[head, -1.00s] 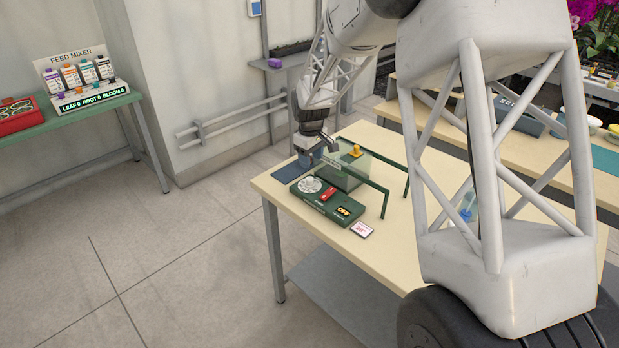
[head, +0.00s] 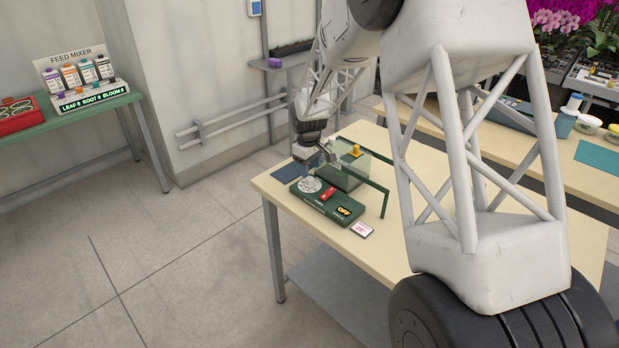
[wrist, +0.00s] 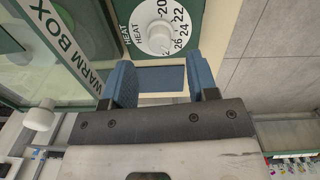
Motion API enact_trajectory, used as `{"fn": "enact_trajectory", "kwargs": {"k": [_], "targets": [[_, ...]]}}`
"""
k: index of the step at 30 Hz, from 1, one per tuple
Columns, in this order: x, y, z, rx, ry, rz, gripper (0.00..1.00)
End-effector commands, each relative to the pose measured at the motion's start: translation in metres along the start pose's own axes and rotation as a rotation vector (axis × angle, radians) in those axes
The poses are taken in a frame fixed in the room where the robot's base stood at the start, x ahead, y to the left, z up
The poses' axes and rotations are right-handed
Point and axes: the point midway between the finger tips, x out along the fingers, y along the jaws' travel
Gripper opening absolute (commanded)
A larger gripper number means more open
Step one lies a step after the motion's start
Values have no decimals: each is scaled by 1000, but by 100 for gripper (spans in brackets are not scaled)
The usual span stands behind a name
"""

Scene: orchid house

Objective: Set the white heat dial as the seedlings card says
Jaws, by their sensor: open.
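The white heat dial (head: 310,185) sits at the left end of a green control panel (head: 325,205) on the table. In the wrist view the dial (wrist: 158,38) shows 20, 22, 24 and 26 around its face, with a raised white knob in the middle. A small card with pink print (head: 361,229) lies by the panel's front right corner; its print is too small to read surely. My gripper (wrist: 158,64) is open and empty, its two blue fingers apart, with the dial just past the fingertips. It does not appear to touch the dial.
The panel has a red switch (head: 328,194) and a display reading OFF (head: 345,210). A blue mat (head: 286,174) lies left of the box. The table's front right is clear.

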Motion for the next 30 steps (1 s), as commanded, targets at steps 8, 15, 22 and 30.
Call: {"fn": "enact_trajectory", "kwargs": {"k": [8,15,22,30], "targets": [[33,0,0,0,-1,-1,54],[46,0,0,0,0,0,54],[47,0,0,0,0,0,54],[47,0,0,0,0,0,23]]}}
